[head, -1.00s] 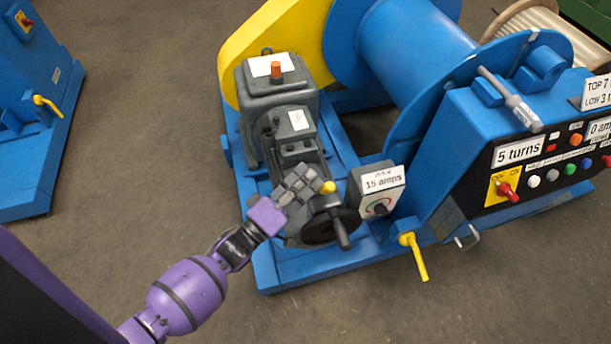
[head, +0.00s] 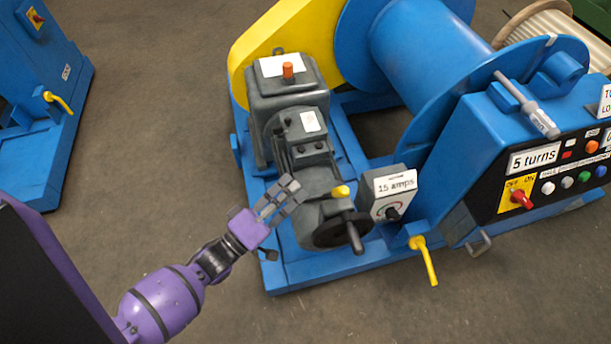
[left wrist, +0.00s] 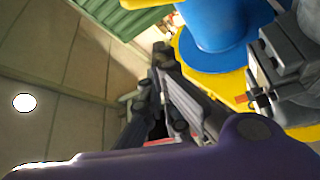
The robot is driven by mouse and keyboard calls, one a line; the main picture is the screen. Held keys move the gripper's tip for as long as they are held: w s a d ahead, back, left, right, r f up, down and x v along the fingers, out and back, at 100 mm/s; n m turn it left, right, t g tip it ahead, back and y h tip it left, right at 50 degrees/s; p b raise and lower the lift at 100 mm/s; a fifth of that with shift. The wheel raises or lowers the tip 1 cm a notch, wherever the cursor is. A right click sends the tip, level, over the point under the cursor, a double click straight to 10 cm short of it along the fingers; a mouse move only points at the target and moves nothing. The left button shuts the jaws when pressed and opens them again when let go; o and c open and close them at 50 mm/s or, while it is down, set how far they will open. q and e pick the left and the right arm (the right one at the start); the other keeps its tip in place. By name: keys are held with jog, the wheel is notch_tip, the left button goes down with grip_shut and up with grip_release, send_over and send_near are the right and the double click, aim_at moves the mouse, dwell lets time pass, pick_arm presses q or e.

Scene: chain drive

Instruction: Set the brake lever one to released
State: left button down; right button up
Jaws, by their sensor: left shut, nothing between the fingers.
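On the blue winch frame, a yellow-tipped lever (head: 340,191) stands at the end of the grey motor (head: 306,180), above a dark round wheel with a handle (head: 350,238). A yellow lever (head: 425,262) slants down from the frame's front, right of the motor. No label shows which one is brake lever one. My left gripper (head: 282,196) is shut and empty, at the left side of the motor and apart from both levers. Its dark fingers also show in the left wrist view (left wrist: 170,90). My right gripper is not in view.
A 15 amps box (head: 391,194) stands right of the motor. A control panel (head: 545,185) with switches is at the right. Another blue machine (head: 35,110) with a yellow lever (head: 58,102) is at the left. The floor between is clear.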

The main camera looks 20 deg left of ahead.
pick_arm(q)
jog(key=shift+v, duration=1.2)
jog(key=shift+w+a, duration=0.15)
